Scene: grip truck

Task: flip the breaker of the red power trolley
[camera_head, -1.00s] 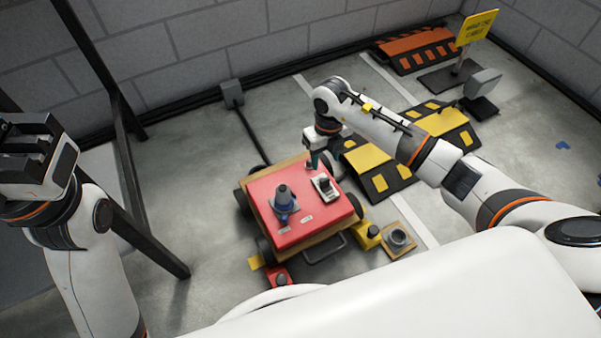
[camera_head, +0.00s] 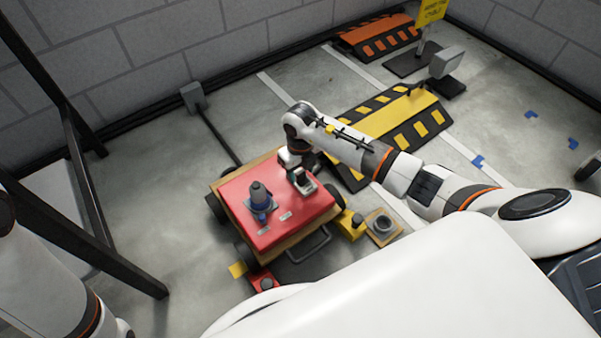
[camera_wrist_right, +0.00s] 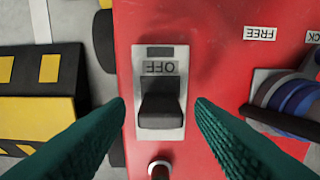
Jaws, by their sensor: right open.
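The red power trolley (camera_head: 262,234) stands on the floor in the middle of the head view. Its breaker (camera_head: 306,186) is on the red top, partly hidden by my right arm. In the right wrist view the breaker is a black lever (camera_wrist_right: 160,110) on a grey plate, beside a label reading OFF. My right gripper (camera_wrist_right: 160,108) is open, with one dark green finger on each side of the lever and visible gaps to both. My left gripper is out of view; only part of that arm shows.
A grey and blue knob (camera_head: 259,198) stands on the trolley top, with a FREE label (camera_wrist_right: 260,33) near it. A small peg (camera_wrist_right: 159,168) is close to the breaker. Yellow-black ramps (camera_head: 400,122) lie behind, and a black frame (camera_head: 95,240) stands at left.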

